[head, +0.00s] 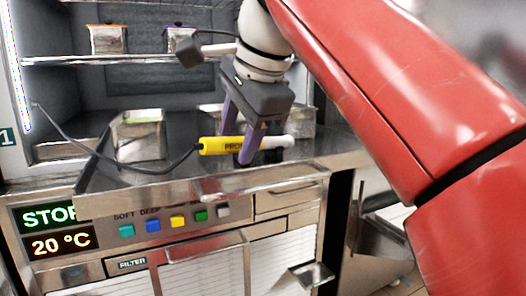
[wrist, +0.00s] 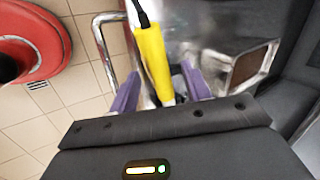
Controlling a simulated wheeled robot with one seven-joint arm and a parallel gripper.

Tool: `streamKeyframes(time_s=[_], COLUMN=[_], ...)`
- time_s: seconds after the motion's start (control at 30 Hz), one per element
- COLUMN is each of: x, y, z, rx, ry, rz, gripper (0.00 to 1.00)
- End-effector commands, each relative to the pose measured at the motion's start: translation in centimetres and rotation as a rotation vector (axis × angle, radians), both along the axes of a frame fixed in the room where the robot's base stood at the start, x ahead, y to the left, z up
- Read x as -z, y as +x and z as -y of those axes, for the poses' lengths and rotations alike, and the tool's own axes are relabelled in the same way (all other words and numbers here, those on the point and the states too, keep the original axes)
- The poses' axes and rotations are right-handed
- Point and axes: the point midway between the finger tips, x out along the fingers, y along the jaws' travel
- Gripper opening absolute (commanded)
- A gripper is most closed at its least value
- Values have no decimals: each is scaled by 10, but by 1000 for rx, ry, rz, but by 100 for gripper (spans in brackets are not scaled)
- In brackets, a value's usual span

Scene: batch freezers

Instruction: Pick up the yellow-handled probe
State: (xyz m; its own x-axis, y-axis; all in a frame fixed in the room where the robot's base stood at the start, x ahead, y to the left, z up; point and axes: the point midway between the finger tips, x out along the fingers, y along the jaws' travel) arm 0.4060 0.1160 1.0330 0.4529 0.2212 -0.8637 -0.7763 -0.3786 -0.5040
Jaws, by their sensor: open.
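The probe has a yellow handle (head: 221,146) with dark lettering, a pale tip (head: 277,142) pointing right, and a dark cable leaving its left end. It appears to lie level above or on the steel counter; contact is unclear. My gripper (head: 238,150) points down over the probe, its two purple fingers astride the handle near the pale tip. In the wrist view, the yellow handle (wrist: 153,58) runs between the open fingers of my gripper (wrist: 161,78), with visible gaps on both sides. The lower end of the probe is hidden by the gripper body.
The cable (head: 92,152) loops left to the cabinet wall. A steel container (head: 138,138) stands left of the probe, and another (head: 303,124) is behind the gripper at right. The counter edge (head: 200,184) is just in front, above a panel of coloured buttons (head: 153,225). A shelf (head: 130,61) holds two small containers.

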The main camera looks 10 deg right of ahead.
Motion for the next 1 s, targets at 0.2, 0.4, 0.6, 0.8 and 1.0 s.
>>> streamKeyframes(time_s=[0.2,0.4,0.6,0.8,1.0], x=[10,9,9,9,8], y=[5,5,5,5,5], z=[-3,-2,-2,-2,-2], rx=[-1,0,0,0,0], ry=[0,-1,-1,0,0], rz=[1,1,1,2,2], gripper=[48,40,14,0,0])
